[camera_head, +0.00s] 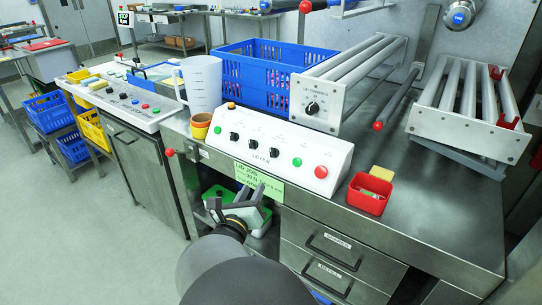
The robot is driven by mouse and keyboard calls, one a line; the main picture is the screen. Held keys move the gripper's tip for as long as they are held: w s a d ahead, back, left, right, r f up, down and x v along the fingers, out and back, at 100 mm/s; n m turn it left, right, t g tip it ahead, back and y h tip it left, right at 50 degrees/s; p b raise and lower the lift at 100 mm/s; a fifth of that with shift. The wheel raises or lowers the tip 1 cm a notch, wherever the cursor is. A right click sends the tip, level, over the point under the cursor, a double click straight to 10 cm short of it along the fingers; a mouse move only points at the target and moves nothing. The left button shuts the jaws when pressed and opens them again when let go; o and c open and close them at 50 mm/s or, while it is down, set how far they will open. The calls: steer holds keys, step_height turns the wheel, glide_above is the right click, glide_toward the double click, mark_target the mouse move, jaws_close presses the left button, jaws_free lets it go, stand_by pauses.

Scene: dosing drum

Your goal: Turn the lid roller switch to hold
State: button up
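A black rotary switch (312,107) sits on the white end plate (328,104) of a slanted roller unit, behind the control box. The small lettering around it is too fine to read, so I cannot tell its setting. A sloped white control box (272,152) in front carries several black rotary knobs, a green button and a red button. Its labels are also too small to read, so I cannot tell for certain which switch is the lid roller one. My gripper (239,194) is below and in front of the control box, with its fingers apart and nothing between them.
A green notice (259,185) hangs on the counter front. A red bin (369,194) stands right of the box, a clear jug (201,84) and an orange cup (201,126) left. A blue crate (256,75) is behind. A red-tipped lever (378,126) sticks out near the rollers.

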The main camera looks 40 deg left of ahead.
mark_target(271, 155)
steer(key=p+x, duration=0.1)
steer(key=x, duration=1.4)
steer(key=shift+w+a+f, duration=0.1)
steer(key=shift+w, duration=0.3)
jaws_close()
